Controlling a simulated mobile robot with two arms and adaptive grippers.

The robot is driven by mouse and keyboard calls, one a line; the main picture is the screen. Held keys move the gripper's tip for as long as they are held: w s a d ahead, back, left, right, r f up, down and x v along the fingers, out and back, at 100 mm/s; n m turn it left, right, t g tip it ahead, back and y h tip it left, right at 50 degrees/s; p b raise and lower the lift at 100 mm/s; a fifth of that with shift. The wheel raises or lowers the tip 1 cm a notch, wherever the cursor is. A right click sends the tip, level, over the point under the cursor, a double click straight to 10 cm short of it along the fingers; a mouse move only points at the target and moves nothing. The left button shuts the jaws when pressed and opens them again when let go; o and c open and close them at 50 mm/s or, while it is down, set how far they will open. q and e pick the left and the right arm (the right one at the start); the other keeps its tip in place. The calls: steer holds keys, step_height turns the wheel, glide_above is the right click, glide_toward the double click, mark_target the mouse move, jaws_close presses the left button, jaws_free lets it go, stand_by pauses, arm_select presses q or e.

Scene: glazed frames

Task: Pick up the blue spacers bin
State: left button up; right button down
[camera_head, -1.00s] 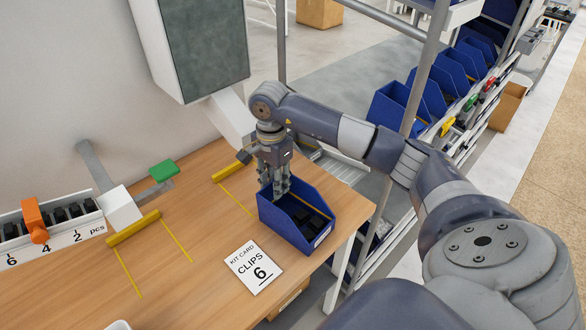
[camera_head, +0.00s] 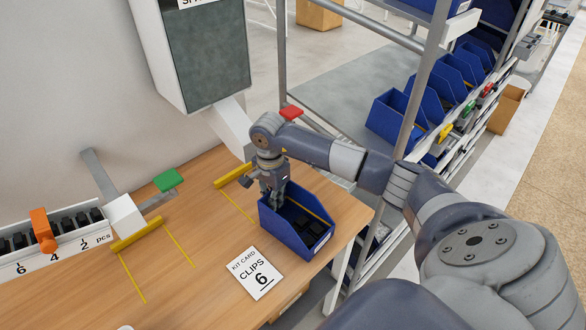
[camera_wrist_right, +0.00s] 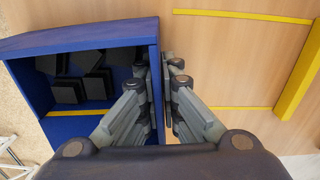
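The blue bin (camera_head: 296,238) sits on the wooden table near its right edge, with several dark blocks inside. Its label is too small to read. My right gripper (camera_head: 272,200) points down at the bin's left side. In the wrist view, the gripper (camera_wrist_right: 157,85) straddles one blue bin wall (camera_wrist_right: 155,40), one finger inside and the other outside. The fingers look closed onto this wall. The dark blocks (camera_wrist_right: 72,80) lie at the other side of the bin, clear of the fingers. My left gripper is not in view.
A white kit card reading "CLIPS 6" (camera_head: 254,274) lies in front of the bin. Yellow strips (camera_head: 134,233) mark the table. A counting rack with an orange slider (camera_head: 43,231) stands at the left. A grey post (camera_head: 422,85) and shelves of blue bins (camera_head: 393,120) stand at the right.

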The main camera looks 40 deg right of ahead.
steer(key=shift+r, duration=0.1)
steer(key=shift+w+r+b, duration=0.1)
steer(key=shift+r+b, duration=0.45)
steer(key=shift+d+r+b, duration=0.25)
steer(key=shift+r+b, duration=0.5)
steer(key=shift+r, duration=0.3)
steer(key=s+d+r+b, duration=0.1)
steer(key=s+d+b, duration=0.4)
steer(key=d, duration=0.8)
steer(key=shift+s+d+r+b, duration=0.3)
steer(key=shift+s+r, duration=0.05)
steer(key=shift+s, duration=1.05)
